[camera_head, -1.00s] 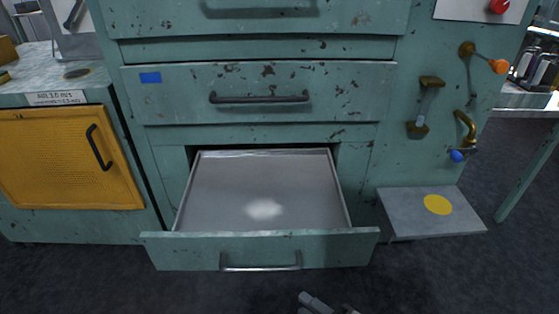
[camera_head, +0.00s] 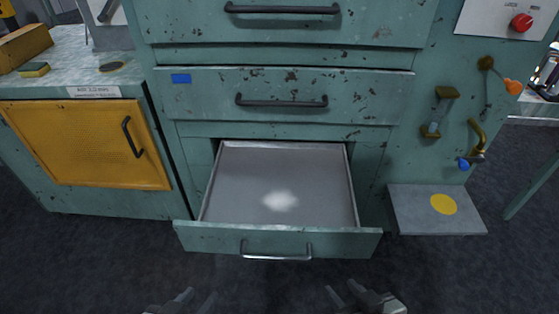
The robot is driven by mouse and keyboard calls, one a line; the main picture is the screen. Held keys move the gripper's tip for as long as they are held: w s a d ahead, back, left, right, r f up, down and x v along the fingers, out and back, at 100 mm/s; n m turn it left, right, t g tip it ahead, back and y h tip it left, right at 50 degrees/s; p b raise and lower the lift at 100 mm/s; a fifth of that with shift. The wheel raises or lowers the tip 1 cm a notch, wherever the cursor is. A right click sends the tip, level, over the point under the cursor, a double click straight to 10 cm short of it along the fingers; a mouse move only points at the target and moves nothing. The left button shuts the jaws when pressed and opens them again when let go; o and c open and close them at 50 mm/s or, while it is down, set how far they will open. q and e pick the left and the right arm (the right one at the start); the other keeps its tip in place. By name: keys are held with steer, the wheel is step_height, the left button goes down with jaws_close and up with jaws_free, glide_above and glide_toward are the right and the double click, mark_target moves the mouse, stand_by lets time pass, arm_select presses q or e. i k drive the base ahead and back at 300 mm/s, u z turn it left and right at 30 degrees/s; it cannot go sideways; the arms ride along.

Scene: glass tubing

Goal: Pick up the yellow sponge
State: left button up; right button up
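The yellow sponge (camera_head: 34,70), with a dark green side, lies on the grey countertop at the far left, in front of a brown-yellow box. My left gripper (camera_head: 196,300) is at the bottom edge, in front of the open drawer and far to the right of and below the sponge in the picture. Its fingers look apart and empty. My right gripper (camera_head: 346,296) is also at the bottom edge, further right, with its fingers apart and nothing between them. Both are partly cut off by the frame.
An open, empty drawer (camera_head: 240,186) juts out in front of me. A yellow cabinet door (camera_head: 85,145) is shut below the countertop (camera_head: 65,48). A dark round disc (camera_head: 113,67) lies right of the sponge. A low grey shelf (camera_head: 413,213) sticks out at right.

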mark_target(34, 69)
steer(key=u, duration=1.3)
